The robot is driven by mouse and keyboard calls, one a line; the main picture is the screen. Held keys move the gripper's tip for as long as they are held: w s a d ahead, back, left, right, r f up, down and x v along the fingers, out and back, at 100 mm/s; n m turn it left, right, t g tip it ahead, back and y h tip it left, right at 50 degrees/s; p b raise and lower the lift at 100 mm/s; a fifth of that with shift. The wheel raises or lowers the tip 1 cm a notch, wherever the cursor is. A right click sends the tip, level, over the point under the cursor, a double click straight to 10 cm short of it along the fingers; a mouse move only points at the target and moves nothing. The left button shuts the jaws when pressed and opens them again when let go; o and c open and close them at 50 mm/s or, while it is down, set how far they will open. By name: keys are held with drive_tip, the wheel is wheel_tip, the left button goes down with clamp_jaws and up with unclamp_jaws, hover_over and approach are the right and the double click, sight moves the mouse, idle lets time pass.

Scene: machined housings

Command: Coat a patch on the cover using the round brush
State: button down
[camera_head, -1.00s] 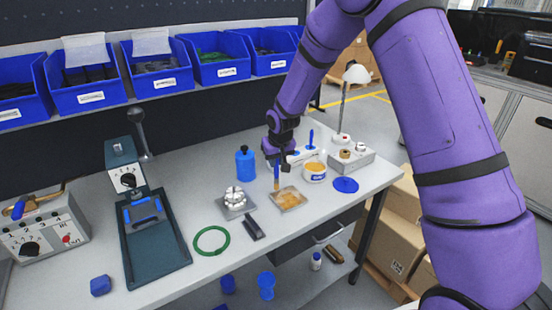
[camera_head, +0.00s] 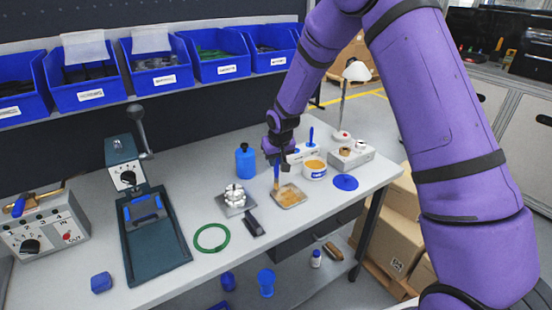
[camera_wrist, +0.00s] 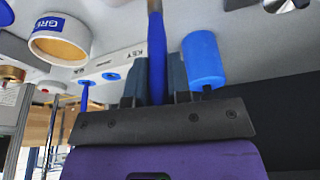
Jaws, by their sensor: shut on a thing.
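My gripper (camera_head: 277,156) is shut on the blue handle of the round brush (camera_head: 277,174), which hangs upright below the jaws. The handle also shows between the dark jaws in the wrist view (camera_wrist: 156,55). The brush's lower end is at the left back edge of a square metal plate (camera_head: 297,204), which I take for the cover. Whether the bristles touch it, I cannot tell. A tan coating shows on part of the plate. An open white tub of tan grease (camera_head: 315,170) stands behind and right of it; the tub is also in the wrist view (camera_wrist: 60,42).
A blue bottle (camera_head: 245,163) stands left of the brush. A white rack (camera_head: 300,153) with blue-handled tools is behind. A metal part on a square base (camera_head: 236,200), a dark block (camera_head: 252,223) and a green ring (camera_head: 212,238) lie left. A blue disc (camera_head: 345,182) lies right.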

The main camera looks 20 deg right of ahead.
drive_tip(key=shift+f, duration=0.6)
